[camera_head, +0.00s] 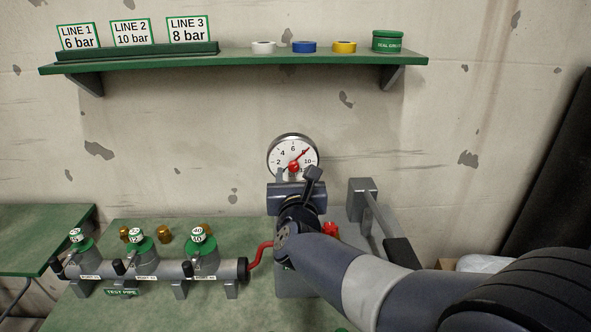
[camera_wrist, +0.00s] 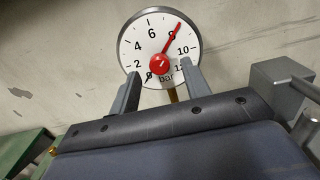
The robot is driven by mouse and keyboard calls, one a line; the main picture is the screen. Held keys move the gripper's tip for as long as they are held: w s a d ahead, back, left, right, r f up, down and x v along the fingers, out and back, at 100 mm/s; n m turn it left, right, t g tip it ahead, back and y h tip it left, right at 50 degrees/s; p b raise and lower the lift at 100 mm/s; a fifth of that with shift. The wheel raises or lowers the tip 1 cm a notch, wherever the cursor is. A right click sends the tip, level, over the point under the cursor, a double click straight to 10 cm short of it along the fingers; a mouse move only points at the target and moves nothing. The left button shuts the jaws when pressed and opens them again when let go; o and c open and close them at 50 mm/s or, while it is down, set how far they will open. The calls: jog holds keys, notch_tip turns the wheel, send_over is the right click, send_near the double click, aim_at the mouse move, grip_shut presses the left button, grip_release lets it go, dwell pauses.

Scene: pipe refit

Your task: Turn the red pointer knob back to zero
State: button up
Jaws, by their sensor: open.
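The pressure gauge (camera_head: 280,150) has a white dial and stands at the back of the bench against the wall. The red pointer knob (camera_head: 294,167) is at its centre, with a red pointer up and to the right near 8. In the wrist view the knob (camera_wrist: 159,64) faces me and the red pointer covers the 8. The zero mark is at the dial's lower left. My gripper (camera_wrist: 161,69) is open, one finger on each side of the knob in the picture. No contact with the knob shows. In the head view my gripper (camera_head: 296,174) partly hides the dial's lower part.
A test pipe (camera_head: 160,270) with several green-topped valves lies left on the bench. A red hose (camera_head: 261,250) runs from its end. A grey lever fixture (camera_head: 363,190) stands just right of my gripper. The shelf (camera_head: 240,61) hangs above the gauge.

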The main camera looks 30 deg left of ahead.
jog(key=shift+x, duration=0.85)
jog(key=shift+c, duration=0.2)
jog(key=c, duration=0.9)
jog(key=shift+c, duration=0.2)
